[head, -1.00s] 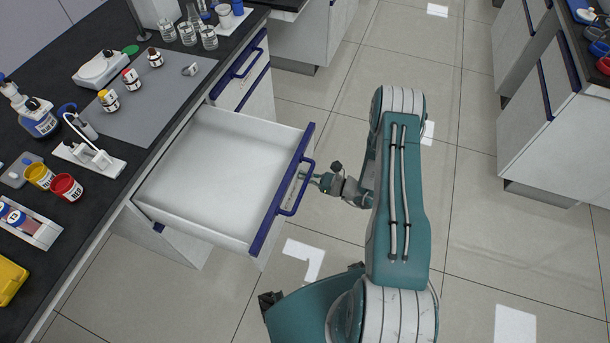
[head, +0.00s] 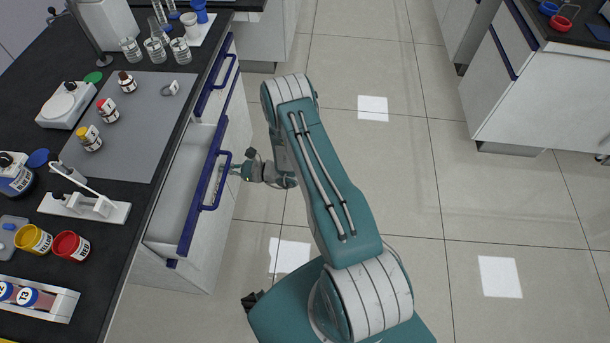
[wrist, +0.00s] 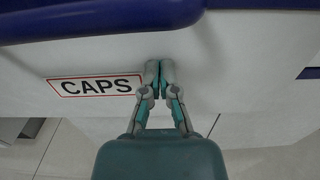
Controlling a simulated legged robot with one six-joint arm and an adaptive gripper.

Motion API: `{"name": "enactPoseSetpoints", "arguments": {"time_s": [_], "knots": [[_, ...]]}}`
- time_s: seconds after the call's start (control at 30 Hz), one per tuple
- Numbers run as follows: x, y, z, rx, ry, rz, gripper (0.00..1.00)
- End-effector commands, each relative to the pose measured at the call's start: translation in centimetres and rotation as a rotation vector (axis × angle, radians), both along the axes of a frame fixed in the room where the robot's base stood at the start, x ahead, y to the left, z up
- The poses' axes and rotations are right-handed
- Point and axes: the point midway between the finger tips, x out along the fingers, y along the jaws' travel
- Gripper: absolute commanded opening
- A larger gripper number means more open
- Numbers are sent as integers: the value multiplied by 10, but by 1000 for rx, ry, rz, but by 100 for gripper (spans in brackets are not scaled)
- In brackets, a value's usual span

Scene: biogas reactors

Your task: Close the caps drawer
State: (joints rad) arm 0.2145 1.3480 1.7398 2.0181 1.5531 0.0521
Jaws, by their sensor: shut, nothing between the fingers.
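The caps drawer (head: 178,205) is a white drawer with a blue front edge and a blue handle (head: 216,182). It stands partly open from the bench, with a strip of its empty inside showing. In the wrist view its white front carries a label reading CAPS (wrist: 97,86). My gripper (head: 228,172) is at the drawer front beside the handle. In the wrist view my gripper (wrist: 158,80) is shut and empty, its fingertips at the white front just right of the label and below the blue handle bar (wrist: 100,20). They look to be touching the front.
The black bench top (head: 70,180) holds small bottles, jars, a scale and glassware close above the drawer. Another blue-handled drawer (head: 218,85) is beyond it. Open tiled floor (head: 420,180) lies to the right, with a separate cabinet (head: 510,90) farther off.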

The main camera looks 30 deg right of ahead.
Motion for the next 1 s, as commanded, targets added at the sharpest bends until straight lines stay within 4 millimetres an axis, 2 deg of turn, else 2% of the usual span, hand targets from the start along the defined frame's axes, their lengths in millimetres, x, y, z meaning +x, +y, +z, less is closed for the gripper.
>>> {"name": "enactPoseSetpoints", "arguments": {"time_s": [0.03,0.2,0.4,0.6,1.0], "knots": [[9,15,0,-1,-3,6,0],[35,51,0,-7,-2,4,0],[54,75,-1,-7,-1,2,0],[63,84,-1,-6,0,1,0],[66,88,0,-12,-4,-1,0]]}}
